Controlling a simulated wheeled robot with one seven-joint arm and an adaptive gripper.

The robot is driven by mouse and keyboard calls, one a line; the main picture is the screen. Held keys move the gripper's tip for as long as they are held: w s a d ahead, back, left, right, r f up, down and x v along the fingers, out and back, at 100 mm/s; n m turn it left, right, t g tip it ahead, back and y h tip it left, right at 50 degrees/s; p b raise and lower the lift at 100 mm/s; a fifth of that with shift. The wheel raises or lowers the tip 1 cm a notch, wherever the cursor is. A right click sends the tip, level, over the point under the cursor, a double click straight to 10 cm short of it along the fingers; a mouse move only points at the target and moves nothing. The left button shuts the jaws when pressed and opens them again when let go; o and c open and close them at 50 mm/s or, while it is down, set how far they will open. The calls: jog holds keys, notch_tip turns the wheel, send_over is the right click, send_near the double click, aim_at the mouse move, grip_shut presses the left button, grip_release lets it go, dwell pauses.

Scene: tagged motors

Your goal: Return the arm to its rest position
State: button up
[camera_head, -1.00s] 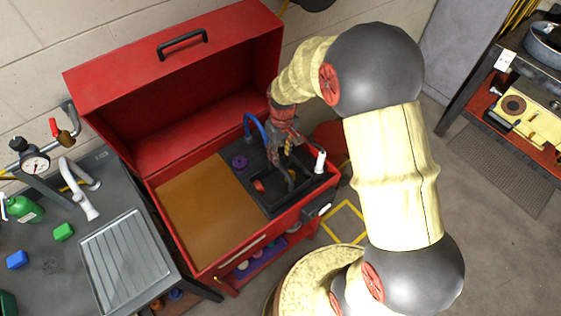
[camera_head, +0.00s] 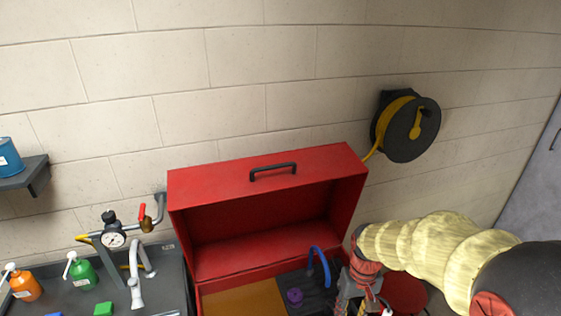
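My arm, in a pale yellow cover with dark grey joints, comes in from the right in the head view. My gripper (camera_head: 353,306) hangs at the bottom edge, over the right side of the red tool chest. Its fingertips are cut off by the frame, so I cannot tell whether it is open or holds anything. The red chest (camera_head: 262,184) has its lid up. Inside are an orange-brown mat (camera_head: 240,300) and a dark tray area with a purple knob-like piece (camera_head: 295,296) and a blue curved tube (camera_head: 319,262). No motor is clearly visible.
A grey sink bench with a tap (camera_head: 136,280), pressure gauge (camera_head: 114,238), orange bottle (camera_head: 25,285) and green bottle (camera_head: 82,274) stands left. A black reel (camera_head: 406,126) with yellow hose hangs on the wall. A red round stool-like top (camera_head: 404,293) is beside my gripper.

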jog(key=s+r+m+t+b, duration=0.1)
jog(key=s+r+t+b, duration=0.5)
jog(key=s, duration=0.8)
notch_tip(320, 180, up, 5)
jog(key=b, duration=0.3)
jog(key=shift+a, duration=0.15)
